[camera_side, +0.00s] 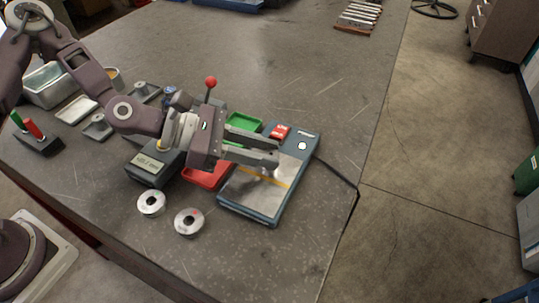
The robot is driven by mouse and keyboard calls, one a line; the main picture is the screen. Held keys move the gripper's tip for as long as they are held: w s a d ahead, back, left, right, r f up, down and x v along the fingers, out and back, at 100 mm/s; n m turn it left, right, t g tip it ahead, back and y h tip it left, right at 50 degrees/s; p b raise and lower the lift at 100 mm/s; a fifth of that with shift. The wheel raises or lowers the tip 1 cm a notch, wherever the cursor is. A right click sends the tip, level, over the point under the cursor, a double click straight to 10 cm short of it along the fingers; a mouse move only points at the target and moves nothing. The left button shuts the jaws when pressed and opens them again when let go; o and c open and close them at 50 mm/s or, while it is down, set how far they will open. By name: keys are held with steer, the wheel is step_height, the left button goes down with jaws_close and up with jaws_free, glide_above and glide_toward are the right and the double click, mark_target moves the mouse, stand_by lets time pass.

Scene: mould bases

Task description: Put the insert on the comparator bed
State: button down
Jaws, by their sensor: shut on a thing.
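My gripper (277,155) reaches in from the left, with its two long grey fingers over the comparator bed. It is shut on the insert, which is mostly hidden by the fingers and hard to make out against the shiny plate. The comparator bed (250,206) is a blue-grey slab with a bright metal top and a yellow line across it. I cannot tell whether the insert touches the bed.
A red block (280,131) and a white round spot (303,146) are at the bed's far end. A red tray (204,180), a green tray (243,123), a display box (150,163) and two metal discs (151,202) (189,221) lie left. A red-knobbed lever (210,83) stands behind.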

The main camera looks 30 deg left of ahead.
step_height(320, 180, up, 14)
steer(key=w+a+f+m+g+h, duration=0.1)
steer(key=w+a+f+m+g, duration=0.2)
steer(key=a, duration=0.4)
steer(key=w+a+f+m+g, duration=0.1)
steer(key=a+f+g, duration=0.1)
steer(key=a+f, duration=0.35)
steer(key=s+a+r+m+g, duration=0.25)
steer(key=a+r, duration=0.25)
steer(key=a, duration=0.4)
steer(key=s+a+r+m+g, duration=0.1)
steer(key=a+r+m+g, duration=0.2)
steer(key=a, duration=0.5)
steer(key=shift+n, duration=0.35)
steer(key=shift+s+a+f, duration=0.15)
steer(key=shift+f, duration=3.55)
steer(key=shift+s+a+f, duration=0.1)
steer(key=shift+f, duration=3.55)
